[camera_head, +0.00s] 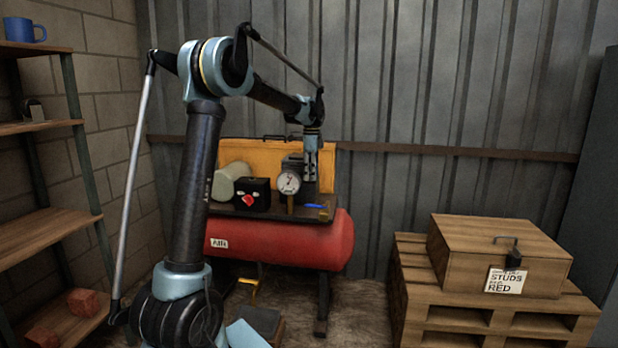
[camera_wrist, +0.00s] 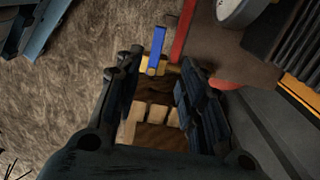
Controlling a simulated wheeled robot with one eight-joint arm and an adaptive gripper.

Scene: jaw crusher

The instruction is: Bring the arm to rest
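My arm reaches up and over toward the red air compressor (camera_head: 285,240). My gripper (camera_head: 311,178) hangs down above the right part of the shelf on top of the compressor. In the wrist view my gripper (camera_wrist: 162,62) has its two dark fingers apart, with a gap between them. Nothing is visibly held. A blue-handled part (camera_wrist: 157,42) with a yellow piece at its base shows beyond the fingertips. A small blue item (camera_head: 315,206) also shows on the shelf in the head view.
A dial gauge (camera_head: 289,183) and a black box with a red knob (camera_head: 252,195) stand on the shelf close to my gripper. A wooden box (camera_head: 495,247) with a padlock sits on pallets (camera_head: 470,315) at right. Shelving (camera_head: 45,235) stands at left.

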